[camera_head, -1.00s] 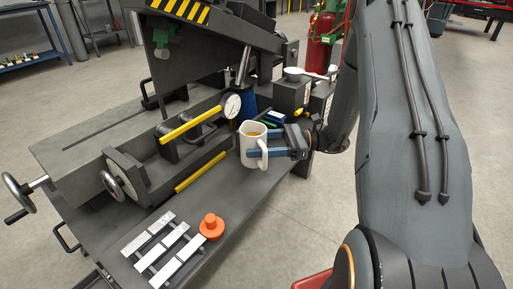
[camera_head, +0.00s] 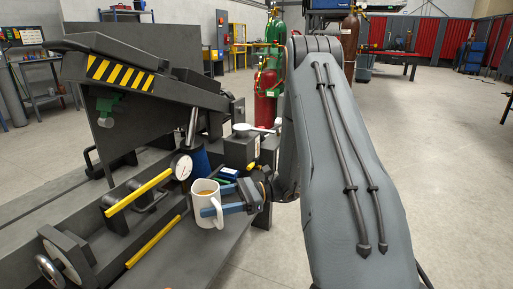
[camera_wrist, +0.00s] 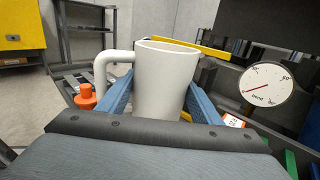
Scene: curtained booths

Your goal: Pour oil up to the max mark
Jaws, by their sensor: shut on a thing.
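A white mug (camera_head: 200,197) with brownish liquid (camera_head: 206,192) inside stands about upright, over or on the dark bench; whether it touches the surface cannot be told. My gripper (camera_head: 220,207) is shut on the mug, with blue fingers on both sides of it. The mug also shows large in the wrist view (camera_wrist: 163,85), with its handle to the left and the liquid hidden by its wall. My gripper's fingers (camera_wrist: 160,98) flank it there. I see no max mark in either view.
A dial gauge (camera_head: 182,167) and yellow bars (camera_head: 138,191) lie left of the mug. A dark box (camera_head: 241,150) with a white spoon-like item on top stands behind it. Red and green cylinders (camera_head: 267,85) stand farther back. An orange piece (camera_wrist: 86,98) shows in the wrist view. Open floor lies right.

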